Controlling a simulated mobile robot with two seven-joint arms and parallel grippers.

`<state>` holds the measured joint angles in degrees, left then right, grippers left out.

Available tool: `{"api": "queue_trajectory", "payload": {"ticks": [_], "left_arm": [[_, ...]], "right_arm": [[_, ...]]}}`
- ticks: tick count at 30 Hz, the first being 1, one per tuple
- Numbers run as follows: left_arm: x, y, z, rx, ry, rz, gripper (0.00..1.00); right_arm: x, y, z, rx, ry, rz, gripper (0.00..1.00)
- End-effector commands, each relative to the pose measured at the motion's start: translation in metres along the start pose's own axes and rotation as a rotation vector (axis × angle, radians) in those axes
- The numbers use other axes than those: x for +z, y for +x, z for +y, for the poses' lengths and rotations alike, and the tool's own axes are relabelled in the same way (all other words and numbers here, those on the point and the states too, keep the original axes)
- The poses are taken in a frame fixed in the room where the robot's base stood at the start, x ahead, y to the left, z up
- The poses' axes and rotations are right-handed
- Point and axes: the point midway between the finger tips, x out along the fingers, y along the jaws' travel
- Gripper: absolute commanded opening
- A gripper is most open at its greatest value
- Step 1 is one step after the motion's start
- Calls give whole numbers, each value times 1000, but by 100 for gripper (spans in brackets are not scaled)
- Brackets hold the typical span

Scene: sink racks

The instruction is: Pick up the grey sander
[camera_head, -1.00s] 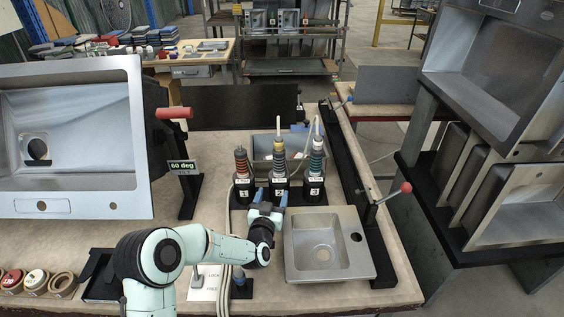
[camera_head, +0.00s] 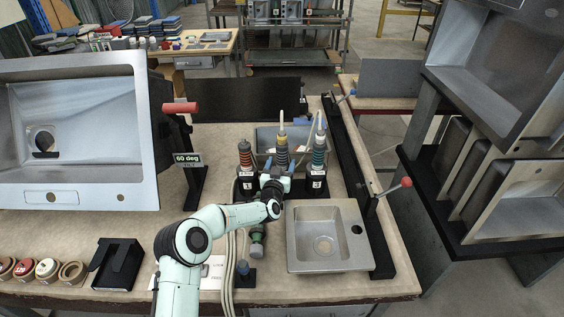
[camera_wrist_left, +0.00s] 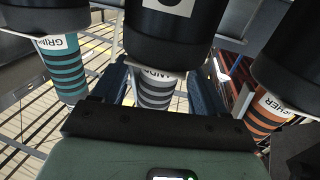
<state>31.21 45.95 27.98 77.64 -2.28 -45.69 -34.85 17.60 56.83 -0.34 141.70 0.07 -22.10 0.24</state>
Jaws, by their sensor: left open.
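The grey sander (camera_head: 282,149) stands upright in the middle of a row of three tools, behind the number 2 block. In the left wrist view its grey ribbed body (camera_wrist_left: 156,92) and part of its label show below a black holder. My left gripper (camera_head: 279,170) is at the front of this middle tool, with its blue fingers open. In the left wrist view the fingers of the gripper (camera_wrist_left: 160,80) lie one on each side of the grey body, with gaps visible. The sander's lower part is hidden in the head view. My right gripper is not in view.
An orange-ringed tool (camera_head: 245,153) and a teal-ringed tool (camera_head: 319,155) stand close on either side. A small sink (camera_head: 300,240) lies to the right. A green-and-black tool (camera_head: 258,240) and hoses are near my forearm. A large tilted sink (camera_head: 85,195) stands at left.

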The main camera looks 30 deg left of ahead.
Motion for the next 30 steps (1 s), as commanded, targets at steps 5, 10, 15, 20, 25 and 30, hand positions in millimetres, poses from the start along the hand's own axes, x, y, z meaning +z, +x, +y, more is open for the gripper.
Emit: {"api": "queue_trajectory", "payload": {"ticks": [5,10,15,20,25,30], "left_arm": [[0,14,1,1,-2,1,73],[0,16,1,2,0,0,73],[0,16,1,2,0,0,56],[0,16,1,2,-1,0,4],[-4,16,1,0,-1,8,0],[-6,16,1,0,0,8,0]], "right_arm": [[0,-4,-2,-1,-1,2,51],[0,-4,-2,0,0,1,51],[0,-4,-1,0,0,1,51],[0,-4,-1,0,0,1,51],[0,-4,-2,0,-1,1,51],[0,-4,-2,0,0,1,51]]}}
